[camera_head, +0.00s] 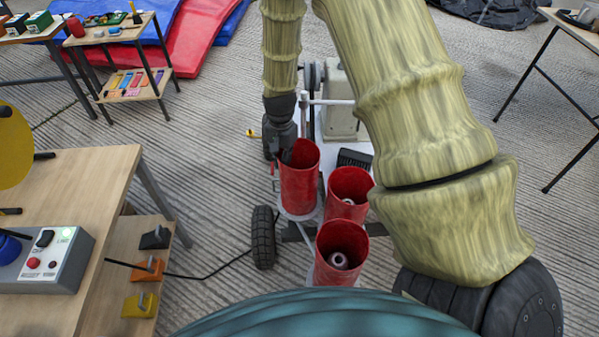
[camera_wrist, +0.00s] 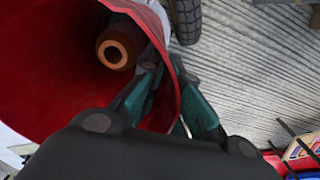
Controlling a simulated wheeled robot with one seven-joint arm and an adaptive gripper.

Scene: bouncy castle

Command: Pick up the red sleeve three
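Three open-topped red sleeves stand on my base in the head view: a back left one (camera_head: 299,187), a middle right one (camera_head: 348,207) and a front one (camera_head: 338,268). No labels show, so I cannot tell which is sleeve three. My gripper (camera_head: 286,153) is at the rim of the back left sleeve. In the wrist view my gripper (camera_wrist: 168,72) has one finger inside the red sleeve (camera_wrist: 55,70) and one outside. The fingertips are close together, shut on its wall. A brown ring-ended core (camera_wrist: 115,54) shows inside. The sleeve's underside is hidden.
A small workbench (camera_head: 135,88) is at the back left and a dark-legged table (camera_head: 575,30) at the right. Open floor lies between.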

